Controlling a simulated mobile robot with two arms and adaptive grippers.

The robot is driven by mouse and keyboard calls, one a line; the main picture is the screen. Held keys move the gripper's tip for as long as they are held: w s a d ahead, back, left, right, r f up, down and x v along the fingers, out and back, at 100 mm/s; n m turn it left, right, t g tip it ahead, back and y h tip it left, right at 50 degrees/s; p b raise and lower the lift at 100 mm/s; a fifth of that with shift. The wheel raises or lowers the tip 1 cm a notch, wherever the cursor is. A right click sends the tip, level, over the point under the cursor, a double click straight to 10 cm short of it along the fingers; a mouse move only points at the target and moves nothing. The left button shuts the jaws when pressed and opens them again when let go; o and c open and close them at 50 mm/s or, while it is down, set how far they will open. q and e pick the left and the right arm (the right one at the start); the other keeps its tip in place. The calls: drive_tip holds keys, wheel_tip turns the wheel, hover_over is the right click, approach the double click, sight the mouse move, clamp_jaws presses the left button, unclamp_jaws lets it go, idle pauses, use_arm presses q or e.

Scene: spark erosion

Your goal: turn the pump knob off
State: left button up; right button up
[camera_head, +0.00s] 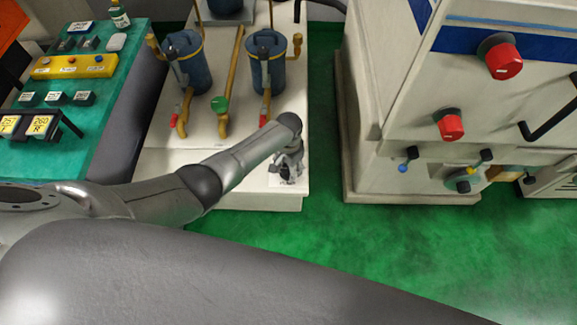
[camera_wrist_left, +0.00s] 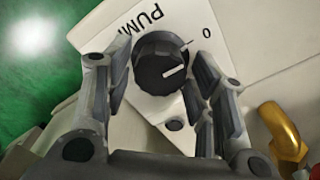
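The pump knob (camera_wrist_left: 158,62) is a round black knob with a white pointer line, in the left wrist view. It sits on a white plate (camera_wrist_left: 148,102) lettered "PUM…", the rest of the word hidden, with a "0" mark. The pointer points right, not in line with the 0. My left gripper (camera_wrist_left: 160,72) is open, with its fingers on either side of the knob and a visible gap on the right. In the head view my left gripper (camera_head: 288,172) points down over the plate and hides the knob. My right gripper is not in view.
Two blue filter canisters (camera_head: 184,62) with yellow pipes and red-handled valves stand behind my left arm. A green valve knob (camera_head: 219,104) is nearby. A machine with red knobs (camera_head: 500,58) stands right. A green table (camera_head: 112,130) is left. Green floor (camera_head: 325,130) lies between.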

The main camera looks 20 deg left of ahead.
use_arm(q)
drive_tip(key=shift+o, duration=0.2)
drive_tip(key=shift+r, duration=0.1)
wheel_tip(320, 180, up, 12)
idle(0.7)
idle(0.4)
